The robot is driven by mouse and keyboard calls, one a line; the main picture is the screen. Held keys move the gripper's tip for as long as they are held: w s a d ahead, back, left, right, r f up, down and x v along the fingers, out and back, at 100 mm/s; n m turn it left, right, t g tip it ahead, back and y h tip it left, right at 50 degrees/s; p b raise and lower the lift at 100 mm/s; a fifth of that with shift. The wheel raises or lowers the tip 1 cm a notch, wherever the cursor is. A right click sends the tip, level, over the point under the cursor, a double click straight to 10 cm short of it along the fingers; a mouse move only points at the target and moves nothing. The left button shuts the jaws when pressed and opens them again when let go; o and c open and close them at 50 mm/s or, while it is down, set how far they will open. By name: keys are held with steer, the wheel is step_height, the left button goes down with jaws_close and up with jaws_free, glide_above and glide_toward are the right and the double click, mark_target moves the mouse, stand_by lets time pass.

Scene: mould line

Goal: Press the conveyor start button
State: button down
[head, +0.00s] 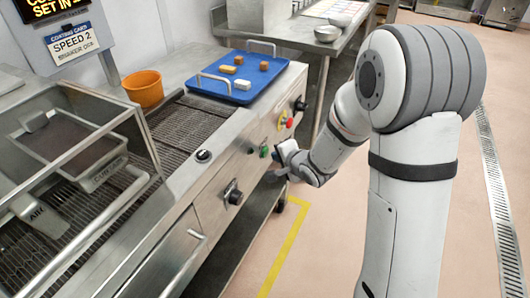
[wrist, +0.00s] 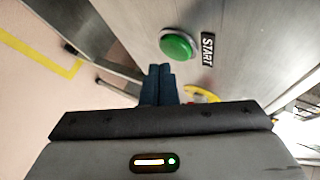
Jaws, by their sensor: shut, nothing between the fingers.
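The green start button (wrist: 177,45) stands out from the steel front panel in the wrist view, with a black START label (wrist: 208,49) beside it. In the head view the green button (head: 264,151) is small on the conveyor's front face. My gripper (head: 272,176) is in front of that face, just below and right of the button. In the wrist view my gripper's fingers (wrist: 160,72) are shut together and empty. Their tips appear just below the button, with a small gap in the picture; I cannot tell the exact depth between them.
A red knob on yellow (head: 289,122) and black knobs (head: 233,193) share the front panel. A blue tray (head: 233,94) with several small blocks and an orange tub (head: 144,88) stand on top. A clear guard covers the left part. Open floor (head: 330,235) lies in front.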

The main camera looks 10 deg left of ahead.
steer(key=shift+a, duration=0.1)
steer(key=shift+w+a, duration=0.1)
steer(key=shift+a, duration=0.2)
steer(key=shift+w+a, duration=0.15)
steer(key=shift+a, duration=0.25)
stand_by(0.6)
steer(key=shift+d, duration=0.1)
steer(key=shift+s+d+p, duration=0.3)
steer(key=shift+d+p, duration=0.2)
steer(key=shift+d, duration=0.2)
steer(key=shift+d, duration=0.1)
steer(key=d, duration=0.1)
steer(key=s+d+p, duration=0.1)
steer(key=d, duration=0.2)
steer(key=shift+s+d+p, duration=0.25)
steer(key=shift+s+p, duration=0.05)
steer(key=shift+s, duration=0.1)
stand_by(0.6)
